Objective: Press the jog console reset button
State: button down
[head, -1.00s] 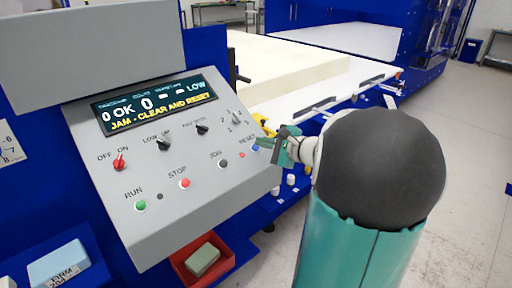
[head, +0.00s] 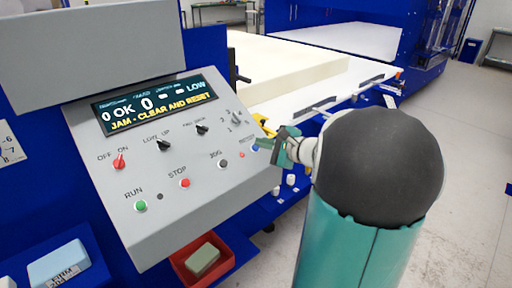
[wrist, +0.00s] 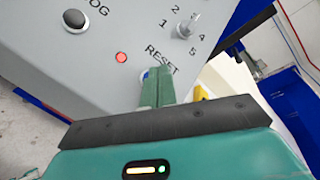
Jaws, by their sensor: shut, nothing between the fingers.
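The grey jog console (head: 110,165) stands at the left in the head view, its screen (head: 155,103) reading "JAM - CLEAR AND RESET". The blue reset button (head: 255,148) is at the panel's right edge. In the wrist view, a sliver of the reset button (wrist: 146,74) shows beside the fingertips, under the word RESET; the rest is hidden by the fingers. My gripper (head: 267,147) is shut and empty, its tips at the button. It also shows in the wrist view (wrist: 158,80). I cannot tell whether the tips touch the button.
A red light (wrist: 121,58), the black JOG button (wrist: 75,20) and a numbered selector knob (wrist: 188,27) are close to the fingers. Green RUN (head: 140,206) and red STOP (head: 184,183) buttons are further left. A foam slab (head: 290,65) lies on the machine bed behind.

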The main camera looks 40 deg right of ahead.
jog(key=shift+w+f, duration=0.15)
jog(key=shift+f, duration=0.1)
jog(key=shift+w+f, duration=0.2)
jog(key=shift+f, duration=0.15)
dwell(0.9)
jog(key=shift+r, duration=0.1)
jog(key=shift+s+r, duration=0.45)
jog(key=shift+r, duration=0.15)
jog(key=shift+r, duration=0.15)
jog(key=s+r, duration=0.1)
jog(key=r, duration=0.1)
jog(key=s+r, duration=0.1)
jog(key=r, duration=0.1)
jog(key=shift+s, duration=0.3)
dwell(0.7)
